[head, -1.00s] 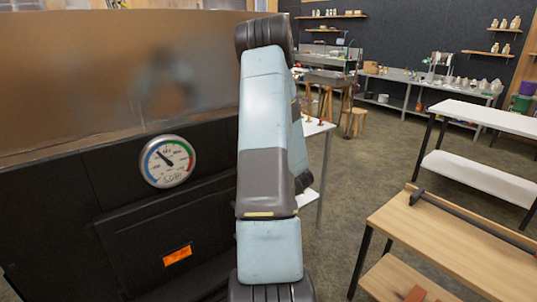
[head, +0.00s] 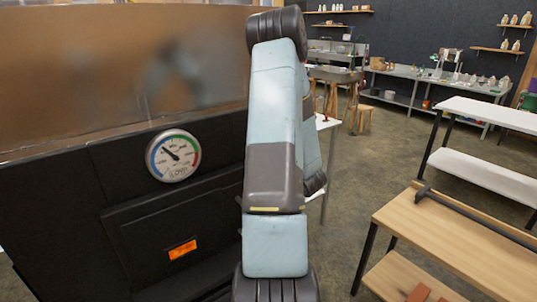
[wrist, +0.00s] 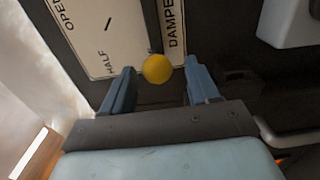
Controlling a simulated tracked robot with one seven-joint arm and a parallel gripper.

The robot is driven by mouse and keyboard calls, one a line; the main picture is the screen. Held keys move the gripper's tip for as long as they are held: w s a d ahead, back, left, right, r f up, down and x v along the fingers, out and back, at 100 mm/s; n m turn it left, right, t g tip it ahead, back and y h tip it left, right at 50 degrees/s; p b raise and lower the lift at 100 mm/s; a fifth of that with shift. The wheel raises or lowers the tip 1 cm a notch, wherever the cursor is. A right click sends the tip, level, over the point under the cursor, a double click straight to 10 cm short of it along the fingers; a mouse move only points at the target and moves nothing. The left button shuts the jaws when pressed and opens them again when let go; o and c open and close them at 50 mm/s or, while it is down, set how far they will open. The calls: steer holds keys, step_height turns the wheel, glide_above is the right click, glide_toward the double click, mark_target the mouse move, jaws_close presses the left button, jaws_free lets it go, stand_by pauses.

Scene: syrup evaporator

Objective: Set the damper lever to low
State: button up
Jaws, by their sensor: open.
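The damper lever's round yellow knob (wrist: 158,69) shows in the wrist view, in front of the lower edge of a white damper plate (wrist: 88,32). The plate reads "OPEN", "HALF" and "DAMPE…"; no "low" mark is visible. The knob is near the "HALF" end of the plate, and the lever's shaft is hidden. My gripper (wrist: 160,76) is open, with one blue finger on each side of the knob in the picture. I see gaps on both sides, and cannot tell how deep the knob sits between the fingers. The head view hides my gripper and the lever.
The dark evaporator body (head: 75,215) fills the left of the head view, with a round dial gauge (head: 173,155) and an orange-marked door (head: 182,250). A wooden bench (head: 455,230) and a white shelf table (head: 480,115) stand right. Floor between is clear.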

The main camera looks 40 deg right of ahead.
steer(key=s+a, duration=0.1)
steer(key=s, duration=0.9)
steer(key=shift+s+a, duration=0.2)
steer(key=shift+a, duration=0.1)
